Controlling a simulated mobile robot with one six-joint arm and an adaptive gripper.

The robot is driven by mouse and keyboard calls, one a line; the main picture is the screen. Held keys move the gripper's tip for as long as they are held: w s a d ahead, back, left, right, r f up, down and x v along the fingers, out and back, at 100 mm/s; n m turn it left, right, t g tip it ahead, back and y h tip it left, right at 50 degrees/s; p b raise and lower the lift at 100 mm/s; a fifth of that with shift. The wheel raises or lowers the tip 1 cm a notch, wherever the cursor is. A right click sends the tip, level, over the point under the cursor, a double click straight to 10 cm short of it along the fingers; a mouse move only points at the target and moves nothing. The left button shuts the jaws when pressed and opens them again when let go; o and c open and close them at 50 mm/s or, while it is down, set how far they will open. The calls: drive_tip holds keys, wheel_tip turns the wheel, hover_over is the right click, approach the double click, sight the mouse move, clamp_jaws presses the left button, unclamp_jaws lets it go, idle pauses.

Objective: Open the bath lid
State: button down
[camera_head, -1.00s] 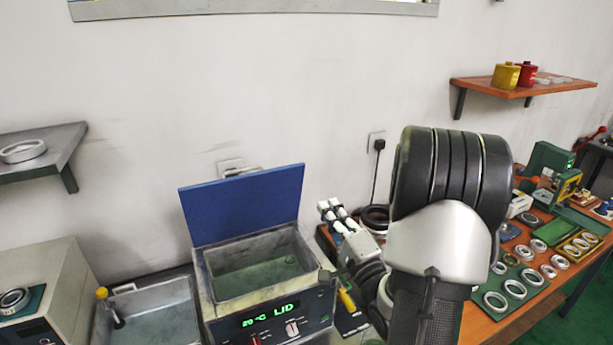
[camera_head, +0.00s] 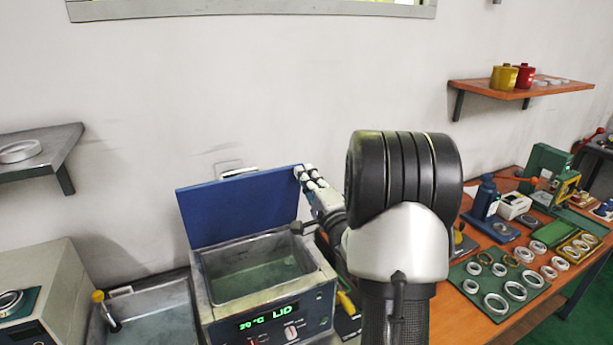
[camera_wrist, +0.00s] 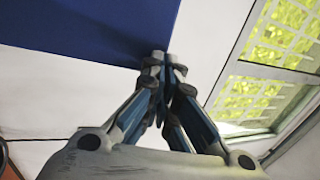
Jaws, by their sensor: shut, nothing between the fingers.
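The bath lid (camera_head: 238,207) is a blue panel that stands raised, leaning up at the back of the bath (camera_head: 216,317). The bath's basin (camera_head: 262,283) is uncovered, and its display reads a temperature and "LID". My gripper (camera_head: 300,172) is at the upper right corner of the lid. In the wrist view my gripper (camera_wrist: 160,58) has its fingertips together with nothing between them, beside the corner of the blue lid (camera_wrist: 90,30). I cannot tell whether the fingertips touch the lid.
A second basin (camera_head: 150,315) with a yellow-handled tool stands left of the bath. A metal shelf (camera_head: 45,155) is at the left wall.

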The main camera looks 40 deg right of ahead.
drive_tip(key=w+p, duration=0.1)
drive_tip(key=p, duration=0.1)
drive_tip(key=w+r+g+p, duration=0.1)
drive_tip(key=p, duration=0.1)
drive_tip(key=w+d+r+g+p, duration=0.1)
drive_tip(key=w+p, duration=0.1)
drive_tip(key=shift+y, duration=0.3)
drive_tip(key=shift+w+d+g+p, duration=0.3)
drive_tip(key=shift+w+p, duration=0.25)
drive_tip(key=shift+p, duration=0.25)
drive_tip(key=shift+w+f, duration=0.15)
drive_tip(key=shift+f, duration=0.1)
